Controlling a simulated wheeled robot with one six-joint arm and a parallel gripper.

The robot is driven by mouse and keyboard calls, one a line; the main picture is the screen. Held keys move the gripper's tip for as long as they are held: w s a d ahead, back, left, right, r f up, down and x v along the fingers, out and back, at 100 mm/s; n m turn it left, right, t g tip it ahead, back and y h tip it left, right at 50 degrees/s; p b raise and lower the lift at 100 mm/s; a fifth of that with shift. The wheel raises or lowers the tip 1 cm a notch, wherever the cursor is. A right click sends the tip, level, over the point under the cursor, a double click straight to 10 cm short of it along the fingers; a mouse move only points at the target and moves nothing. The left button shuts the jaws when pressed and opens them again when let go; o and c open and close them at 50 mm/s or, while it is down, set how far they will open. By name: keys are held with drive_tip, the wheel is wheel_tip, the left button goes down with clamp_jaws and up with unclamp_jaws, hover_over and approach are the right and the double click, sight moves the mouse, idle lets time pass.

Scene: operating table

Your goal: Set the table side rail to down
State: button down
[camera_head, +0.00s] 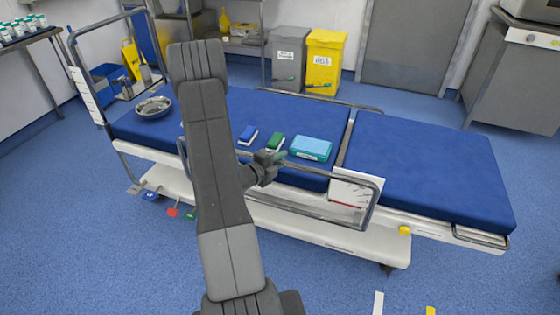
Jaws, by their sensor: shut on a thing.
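The near table side rail (335,172) is a grey metal frame along the near long side of the blue operating table (430,165). Its top bar stands above the mattress edge, and its lower bar runs near the white base. My gripper (272,160) is shut on the rail's top bar near its middle. My arm hides part of the rail to the left, and the fingertips are small in this view.
A teal box (310,148), a green item (274,141), a blue item (248,135) and a metal bowl (153,107) lie on the mattress. Coloured pedals (172,212) are low at the left. Grey (286,58) and yellow (324,60) bins stand behind. Floor at the front right is mostly clear.

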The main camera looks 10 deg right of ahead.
wheel_tip(320, 180, down, 14)
drive_tip(key=b, duration=1.2)
drive_tip(key=shift+b, duration=0.4)
drive_tip(key=shift+s, duration=0.1)
drive_tip(key=shift+f, duration=0.1)
drive_tip(key=c, duration=1.3)
unclamp_jaws()
drive_tip(key=shift+a, duration=0.1)
drive_tip(key=shift+a, duration=0.15)
drive_tip(key=p+v, duration=0.1)
drive_tip(key=v, duration=1.2)
drive_tip(key=shift+a+p, duration=0.2)
drive_tip(key=shift+p, duration=0.2)
drive_tip(key=shift+s, duration=0.15)
